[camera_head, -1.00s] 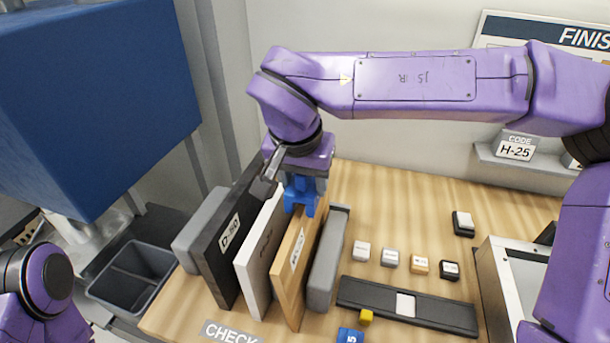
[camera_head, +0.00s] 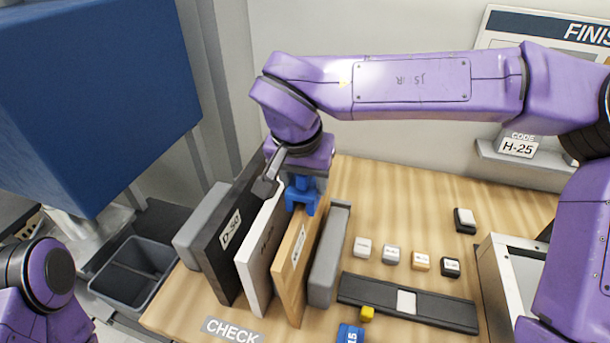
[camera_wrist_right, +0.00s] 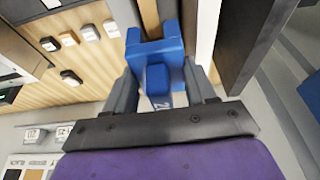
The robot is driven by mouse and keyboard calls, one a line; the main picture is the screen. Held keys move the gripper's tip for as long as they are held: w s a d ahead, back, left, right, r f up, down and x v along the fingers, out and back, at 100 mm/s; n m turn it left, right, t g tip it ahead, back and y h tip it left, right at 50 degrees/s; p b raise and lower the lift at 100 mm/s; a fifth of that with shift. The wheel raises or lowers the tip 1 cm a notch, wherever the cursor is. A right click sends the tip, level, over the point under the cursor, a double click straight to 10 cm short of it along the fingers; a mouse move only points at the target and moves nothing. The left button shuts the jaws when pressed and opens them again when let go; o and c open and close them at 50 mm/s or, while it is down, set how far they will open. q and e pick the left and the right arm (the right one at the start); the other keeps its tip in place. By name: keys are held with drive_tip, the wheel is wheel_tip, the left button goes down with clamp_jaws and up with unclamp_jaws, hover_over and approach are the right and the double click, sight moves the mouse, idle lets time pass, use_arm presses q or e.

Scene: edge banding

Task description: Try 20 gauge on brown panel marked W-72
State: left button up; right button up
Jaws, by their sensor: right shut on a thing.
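The brown panel (camera_head: 290,280) stands upright on the wooden bench between a white panel (camera_head: 262,255) and a grey block (camera_head: 328,255). A label shows on its face, too small to read surely. My right gripper (camera_head: 304,182) is shut on a blue gauge (camera_head: 301,200) at the brown panel's top edge. The gauge's prongs point down and appear to sit around that edge; exact contact is hard to tell. In the right wrist view the blue gauge (camera_wrist_right: 157,75) sits between the two fingers. Of my left arm only a joint shows, at the lower left; its gripper is out of view.
A black panel (camera_head: 226,240) marked D-50 stands left of the white one. Another blue gauge (camera_head: 350,334) marked 15 lies at the front. A black strip (camera_head: 440,309), several small blocks (camera_head: 391,255) and a grey machine (camera_head: 500,275) are right. A bin (camera_head: 135,272) stands left.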

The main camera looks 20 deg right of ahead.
drive_tip(key=shift+s, duration=0.15)
drive_tip(key=shift+f, duration=0.2)
drive_tip(key=o, duration=1.3)
wheel_tip(320, 180, up, 6)
drive_tip(key=p, duration=0.7)
drive_tip(key=shift+f, duration=0.15)
drive_tip(key=shift+r+p, duration=1.05)
drive_tip(key=shift+r, duration=0.2)
drive_tip(key=shift+f, duration=0.1)
